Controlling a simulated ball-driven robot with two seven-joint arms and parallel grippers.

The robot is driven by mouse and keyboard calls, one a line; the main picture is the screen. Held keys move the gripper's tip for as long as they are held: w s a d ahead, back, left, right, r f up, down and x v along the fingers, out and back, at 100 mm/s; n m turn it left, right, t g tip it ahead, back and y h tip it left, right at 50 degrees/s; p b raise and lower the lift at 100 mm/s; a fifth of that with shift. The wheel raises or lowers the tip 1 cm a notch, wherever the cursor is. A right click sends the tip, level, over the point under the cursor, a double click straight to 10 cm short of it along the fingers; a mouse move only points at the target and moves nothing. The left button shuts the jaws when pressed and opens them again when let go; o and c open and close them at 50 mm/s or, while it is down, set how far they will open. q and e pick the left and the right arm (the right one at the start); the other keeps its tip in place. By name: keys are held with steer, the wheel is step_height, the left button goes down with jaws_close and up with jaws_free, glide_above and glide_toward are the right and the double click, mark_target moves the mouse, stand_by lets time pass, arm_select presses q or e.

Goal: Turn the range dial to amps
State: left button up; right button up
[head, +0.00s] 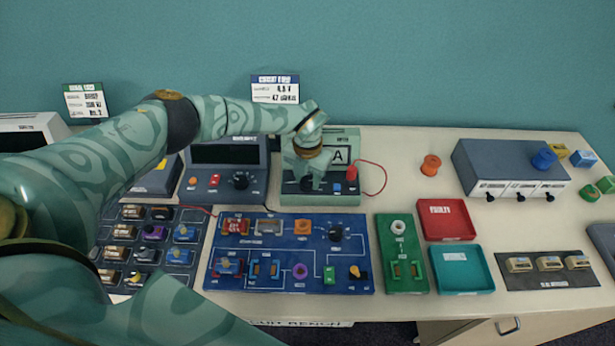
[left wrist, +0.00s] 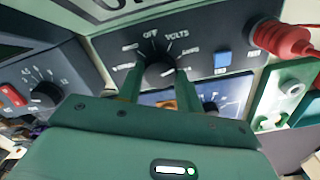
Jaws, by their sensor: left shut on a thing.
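The green meter (head: 345,187) stands at the back of the bench, with a letter A on its display (head: 338,156). Its dark range dial (left wrist: 158,72) shows in the left wrist view, with OFF and VOLTS printed above it and another label to the right. I cannot tell clearly which label its pointer faces. My left gripper (head: 308,184) reaches down in front of the meter and hides the dial in the head view. In the left wrist view its two green fingers (left wrist: 158,85) are shut on the dial, one on each side.
A red plug (left wrist: 280,38) with a red lead and a blue button (left wrist: 222,58) sit right of the dial. A dark power supply (head: 230,165) stands close on the left. The blue circuit board (head: 270,283) lies in front. Bench space right of the meter is mostly clear.

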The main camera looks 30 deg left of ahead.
mark_target(307, 181)
arm_select(q)
steer(key=shift+w, duration=0.1)
steer(key=o, duration=1)
step_height(307, 181, up, 16)
steer(key=p, duration=0.1)
steer(key=shift+r, duration=0.2)
steer(key=shift+p, duration=0.3)
